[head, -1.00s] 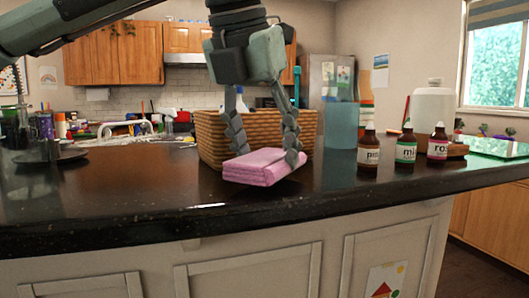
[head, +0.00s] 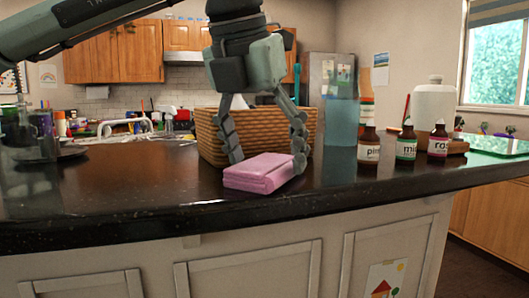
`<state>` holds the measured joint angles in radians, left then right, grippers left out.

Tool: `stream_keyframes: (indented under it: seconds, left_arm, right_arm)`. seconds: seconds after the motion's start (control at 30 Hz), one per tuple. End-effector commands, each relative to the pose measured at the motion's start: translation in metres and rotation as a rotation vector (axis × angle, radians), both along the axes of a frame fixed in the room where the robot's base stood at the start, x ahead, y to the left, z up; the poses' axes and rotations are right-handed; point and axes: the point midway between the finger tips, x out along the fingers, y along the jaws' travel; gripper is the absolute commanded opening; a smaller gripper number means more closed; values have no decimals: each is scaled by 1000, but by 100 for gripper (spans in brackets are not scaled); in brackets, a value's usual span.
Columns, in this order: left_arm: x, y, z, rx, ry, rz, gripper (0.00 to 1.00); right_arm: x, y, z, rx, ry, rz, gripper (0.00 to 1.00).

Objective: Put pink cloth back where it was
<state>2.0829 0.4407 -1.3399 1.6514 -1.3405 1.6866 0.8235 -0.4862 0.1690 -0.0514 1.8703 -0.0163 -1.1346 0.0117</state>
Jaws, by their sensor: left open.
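The folded pink cloth (head: 258,174) lies flat on the dark countertop, in front of a wicker basket (head: 208,136). My left gripper (head: 267,160) is above and around the cloth, pointing down, with its fingers spread open. Its left finger is just behind the cloth's far left edge. Its right finger is close to the cloth's right end; I cannot tell whether it touches. My right gripper is not in view.
Several small labelled bottles, one of them the "pin" bottle (head: 369,146), stand to the right on the counter. A dark plate (head: 60,154) is at left. The counter's front is clear.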

Motion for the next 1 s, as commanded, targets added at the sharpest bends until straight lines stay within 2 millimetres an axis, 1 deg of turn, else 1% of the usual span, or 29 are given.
stream_keyframes:
  seconds: [0.1, 0.13, 0.17, 0.23, 0.5, 0.6, 0.7, 0.83, 1.0]
  left_arm:
    - [0, 0, 3, 0, 0, 0, 76]
    - [0, 0, 5, 0, 0, 0, 76]
    - [-1, 0, 7, -1, -2, 0, 76]
    - [-5, 2, 16, -2, -2, 0, 76]
    - [-25, 12, 72, -3, -3, 0, 76]
    - [-31, 15, 89, -1, -3, 0, 76]
    - [-36, 18, 102, 0, -2, -2, 76]
    - [-40, 20, 111, 2, -1, -1, 76]
    - [-41, 21, 114, 1, 0, -2, 76]
  right_arm:
    - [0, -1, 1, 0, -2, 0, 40]
    - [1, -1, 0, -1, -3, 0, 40]
    - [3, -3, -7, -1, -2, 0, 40]
    - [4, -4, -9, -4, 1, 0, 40]
    - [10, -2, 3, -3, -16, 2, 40]
    - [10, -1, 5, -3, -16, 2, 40]
    - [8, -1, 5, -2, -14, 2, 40]
    - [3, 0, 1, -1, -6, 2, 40]
    - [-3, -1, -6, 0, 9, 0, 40]
